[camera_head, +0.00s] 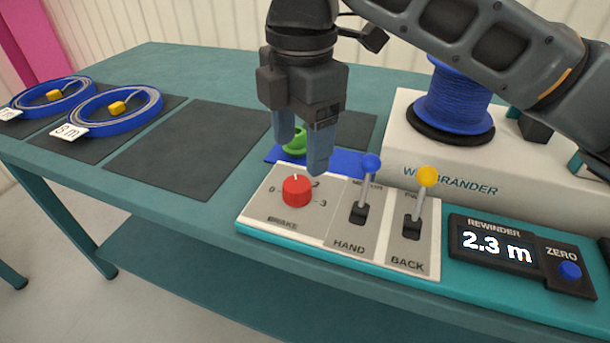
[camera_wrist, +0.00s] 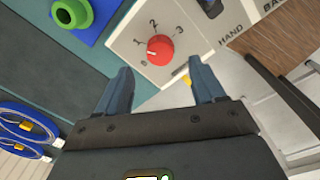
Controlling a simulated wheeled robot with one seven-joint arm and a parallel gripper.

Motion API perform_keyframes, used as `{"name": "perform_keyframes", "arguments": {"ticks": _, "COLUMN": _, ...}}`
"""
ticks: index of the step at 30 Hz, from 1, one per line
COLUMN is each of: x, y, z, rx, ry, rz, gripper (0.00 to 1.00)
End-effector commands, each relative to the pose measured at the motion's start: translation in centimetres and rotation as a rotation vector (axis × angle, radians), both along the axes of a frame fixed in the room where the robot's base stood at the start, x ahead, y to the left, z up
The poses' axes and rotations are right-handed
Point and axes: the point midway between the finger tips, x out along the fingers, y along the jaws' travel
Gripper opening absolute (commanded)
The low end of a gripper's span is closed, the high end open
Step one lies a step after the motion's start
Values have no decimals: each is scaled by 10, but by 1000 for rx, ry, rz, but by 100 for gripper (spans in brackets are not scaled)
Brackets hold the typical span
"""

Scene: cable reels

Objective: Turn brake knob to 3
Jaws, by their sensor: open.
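The red brake knob (camera_head: 297,191) sits on the white control panel (camera_head: 285,225), with its dial marked 0 to 3. In the wrist view the knob (camera_wrist: 160,49) lies beyond and roughly between the fingertips, with numbers 0, 1, 2 and 3 around it.
Right of the knob stand a blue-tipped HAND lever (camera_head: 371,163) and a yellow-tipped BACK lever (camera_head: 427,177). The rewinder display (camera_head: 493,247) reads 2.3 m. A green piece (camera_head: 294,143) on a blue base is behind my fingers. A blue reel (camera_head: 452,100) stands at right.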

Motion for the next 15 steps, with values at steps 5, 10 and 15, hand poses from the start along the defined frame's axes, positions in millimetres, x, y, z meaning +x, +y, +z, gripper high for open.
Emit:
{"name": "perform_keyframes", "arguments": {"ticks": 5, "x": 0, "y": 0, "z": -30, "rx": -1, "ry": 2, "rz": 0, "gripper": 68}}
{"name": "perform_keyframes", "arguments": {"ticks": 10, "x": 1, "y": 1, "z": -53, "rx": 2, "ry": 1, "rz": -1, "gripper": 68}}
{"name": "perform_keyframes", "arguments": {"ticks": 15, "x": 2, "y": 2, "z": -65, "rx": 1, "ry": 0, "rz": -1, "gripper": 68}}
